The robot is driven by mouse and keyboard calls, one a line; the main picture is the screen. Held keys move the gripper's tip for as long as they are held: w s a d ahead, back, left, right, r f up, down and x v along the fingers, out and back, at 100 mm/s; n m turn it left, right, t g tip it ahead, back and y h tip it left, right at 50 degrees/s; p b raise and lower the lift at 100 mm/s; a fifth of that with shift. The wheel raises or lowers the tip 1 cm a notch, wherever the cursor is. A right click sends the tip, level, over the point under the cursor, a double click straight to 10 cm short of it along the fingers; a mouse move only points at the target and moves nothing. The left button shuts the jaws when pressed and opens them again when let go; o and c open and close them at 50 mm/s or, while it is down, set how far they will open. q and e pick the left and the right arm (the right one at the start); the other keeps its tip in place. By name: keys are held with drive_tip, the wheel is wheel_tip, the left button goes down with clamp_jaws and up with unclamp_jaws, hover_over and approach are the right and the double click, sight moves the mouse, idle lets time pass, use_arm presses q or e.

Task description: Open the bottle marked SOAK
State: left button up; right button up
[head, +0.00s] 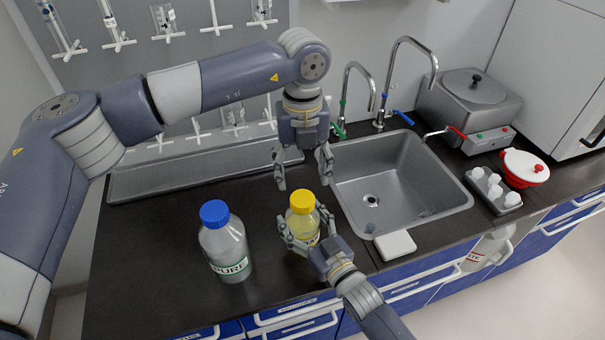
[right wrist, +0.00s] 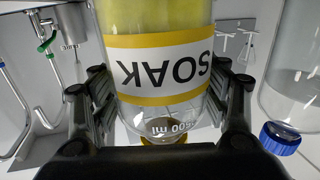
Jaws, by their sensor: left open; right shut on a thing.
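The bottle marked SOAK (head: 303,228) stands on the dark counter with its yellow cap (head: 302,201) on. In the right wrist view its label (right wrist: 160,68) reads SOAK upside down, and the yellow cap (right wrist: 165,138) is partly hidden behind my gripper. My right gripper (head: 304,238) is shut on the bottle's body, with a finger on each side. My left gripper (head: 303,180) is open and points down, just above and behind the yellow cap, with its fingers spread and apart from the cap.
A bottle marked PURE (head: 228,252) with a blue cap stands left of the SOAK bottle. A sink (head: 440,190) with taps lies to the right, a white block (head: 396,245) at its front edge. A drying rack with a tray (head: 165,181) is behind.

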sight(302, 198)
use_arm(q)
drive_tip(key=m, duration=3.8)
drive_tip(key=shift+m, duration=0.4)
drive_tip(key=m, duration=0.4)
drive_tip(key=shift+f, duration=4)
